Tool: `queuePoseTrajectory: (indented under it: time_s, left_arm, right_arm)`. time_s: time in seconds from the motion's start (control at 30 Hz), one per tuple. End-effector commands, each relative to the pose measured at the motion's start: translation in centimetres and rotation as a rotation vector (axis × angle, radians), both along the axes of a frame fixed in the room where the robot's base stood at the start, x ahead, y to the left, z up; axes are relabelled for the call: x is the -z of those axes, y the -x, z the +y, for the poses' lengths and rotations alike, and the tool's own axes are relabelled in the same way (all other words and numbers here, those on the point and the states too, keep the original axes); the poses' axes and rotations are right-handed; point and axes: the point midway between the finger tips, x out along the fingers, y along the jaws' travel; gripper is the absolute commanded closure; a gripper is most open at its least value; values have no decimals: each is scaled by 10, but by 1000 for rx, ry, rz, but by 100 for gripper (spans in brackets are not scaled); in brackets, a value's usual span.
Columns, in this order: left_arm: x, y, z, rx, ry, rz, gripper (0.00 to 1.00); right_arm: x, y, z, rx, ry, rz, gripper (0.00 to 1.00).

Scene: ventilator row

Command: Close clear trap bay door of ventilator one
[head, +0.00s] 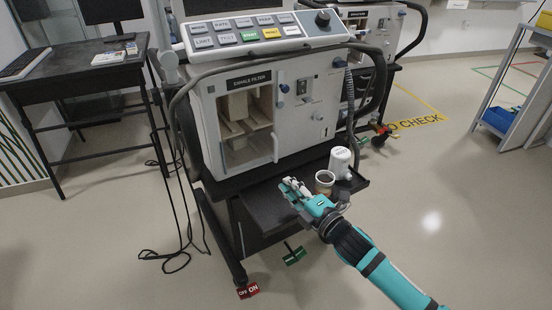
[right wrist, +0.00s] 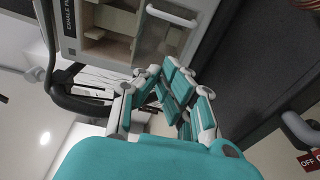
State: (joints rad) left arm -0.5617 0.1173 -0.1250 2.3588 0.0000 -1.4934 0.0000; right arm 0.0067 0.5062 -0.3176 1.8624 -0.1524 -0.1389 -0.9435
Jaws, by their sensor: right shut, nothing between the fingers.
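Ventilator one (head: 262,110) is a pale cabinet with a bay labelled "EXHALE FILTER" on its front left. The clear trap bay door (head: 262,135) is see-through and hard to make out. Its white upright handle (head: 276,148) shows at the lower right of the bay, and also in the right wrist view (right wrist: 171,15). I cannot tell how far the door stands from its frame. My right gripper (head: 291,186) is shut and empty, in front of and below the handle, apart from it. In the right wrist view its fingers (right wrist: 158,73) are together. My left gripper is out of view.
A black shelf (head: 262,205) juts out under the cabinet. A white labelled container (head: 340,162) and a cup with brown contents (head: 324,181) stand on its right, close to my right gripper. Open floor lies in front.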

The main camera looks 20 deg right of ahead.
Motion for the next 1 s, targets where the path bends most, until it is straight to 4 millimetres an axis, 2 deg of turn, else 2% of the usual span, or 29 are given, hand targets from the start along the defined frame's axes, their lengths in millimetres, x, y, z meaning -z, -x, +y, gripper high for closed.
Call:
queuePoseTrajectory:
  time_s: [0.23,0.37,0.5,0.7,1.0]
  left_arm:
    - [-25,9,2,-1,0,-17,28]
    - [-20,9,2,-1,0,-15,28]
    - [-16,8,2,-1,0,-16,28]
    - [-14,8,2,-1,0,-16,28]
    - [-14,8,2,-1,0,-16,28]
  right_arm:
    - [0,-52,18,2,-3,-2,100]
    - [0,-77,26,1,-5,-2,100]
    - [0,-96,15,3,0,-1,100]
    - [0,-109,9,2,-3,2,100]
    - [0,-110,8,1,-3,2,100]
